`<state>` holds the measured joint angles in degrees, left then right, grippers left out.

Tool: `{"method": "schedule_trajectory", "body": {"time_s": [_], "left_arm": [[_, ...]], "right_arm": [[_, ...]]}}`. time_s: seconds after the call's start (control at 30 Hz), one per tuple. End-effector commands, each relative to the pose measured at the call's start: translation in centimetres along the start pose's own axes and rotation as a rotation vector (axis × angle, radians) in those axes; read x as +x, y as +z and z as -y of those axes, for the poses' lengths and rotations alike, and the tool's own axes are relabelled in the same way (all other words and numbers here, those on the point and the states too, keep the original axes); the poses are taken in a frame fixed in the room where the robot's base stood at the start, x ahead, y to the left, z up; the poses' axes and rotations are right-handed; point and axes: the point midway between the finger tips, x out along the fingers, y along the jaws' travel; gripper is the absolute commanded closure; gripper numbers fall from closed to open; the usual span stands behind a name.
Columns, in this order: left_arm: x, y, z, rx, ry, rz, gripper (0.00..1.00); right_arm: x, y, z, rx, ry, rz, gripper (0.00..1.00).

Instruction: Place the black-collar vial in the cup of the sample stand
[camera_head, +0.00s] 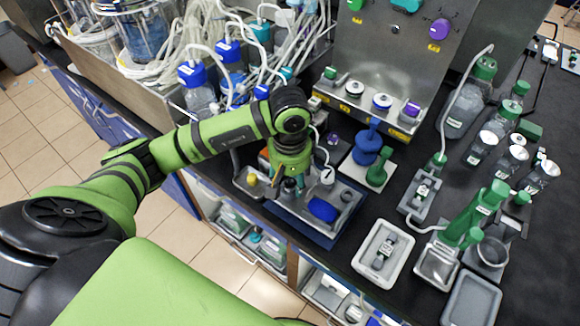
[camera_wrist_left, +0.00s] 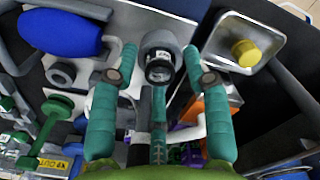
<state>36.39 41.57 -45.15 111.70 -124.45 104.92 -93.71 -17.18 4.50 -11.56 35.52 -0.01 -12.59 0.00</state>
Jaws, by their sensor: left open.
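My left gripper (camera_head: 290,186) is over the tray at the bench's front edge. The vial has a dark round top and a small white label. In the head view the gripper mostly hides vial and cup. My right gripper is out of view.
A blue oval object (camera_head: 322,210) and a grey ring-shaped holder (camera_head: 347,196) are in the blue tray (camera_head: 300,226). A yellow knob (camera_wrist_left: 245,52) sits in a steel dish beside the gripper. A white tray (camera_head: 368,272) lies to the right; bottles crowd the bench beyond.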

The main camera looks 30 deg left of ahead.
Motion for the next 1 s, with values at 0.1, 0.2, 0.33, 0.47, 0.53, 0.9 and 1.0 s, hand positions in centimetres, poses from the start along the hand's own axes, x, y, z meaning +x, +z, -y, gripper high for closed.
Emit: {"method": "schedule_trajectory", "body": {"time_s": [0.1, 0.2, 0.33, 0.47, 0.53, 0.9, 1.0], "left_arm": [[-1.4, -0.1, -0.1, 0.0, 0.005, -0.004, 0.52], [-3.4, -0.2, -0.1, 0.001, 0.006, -0.006, 0.52], [-6.6, -0.2, -0.1, 0.001, 0.006, -0.008, 0.52], [-9.2, -0.2, -0.1, 0.0, 0.003, -0.007, 0.52], [-10.2, -0.1, 0.0, -0.001, 0.002, -0.006, 0.52], [-12.2, 0.0, 0.0, -0.001, 0.0, 0.0, 0.52], [-12.2, 0.0, 0.0, -0.001, 0.0, 0.001, 0.52]], "right_arm": [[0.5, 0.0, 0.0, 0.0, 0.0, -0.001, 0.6], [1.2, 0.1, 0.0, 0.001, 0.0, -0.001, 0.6], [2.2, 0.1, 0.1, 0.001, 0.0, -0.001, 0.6], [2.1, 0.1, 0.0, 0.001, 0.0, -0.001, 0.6], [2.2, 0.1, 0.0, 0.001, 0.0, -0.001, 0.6], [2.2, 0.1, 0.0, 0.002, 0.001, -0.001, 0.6], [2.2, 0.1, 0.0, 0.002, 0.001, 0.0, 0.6]]}}
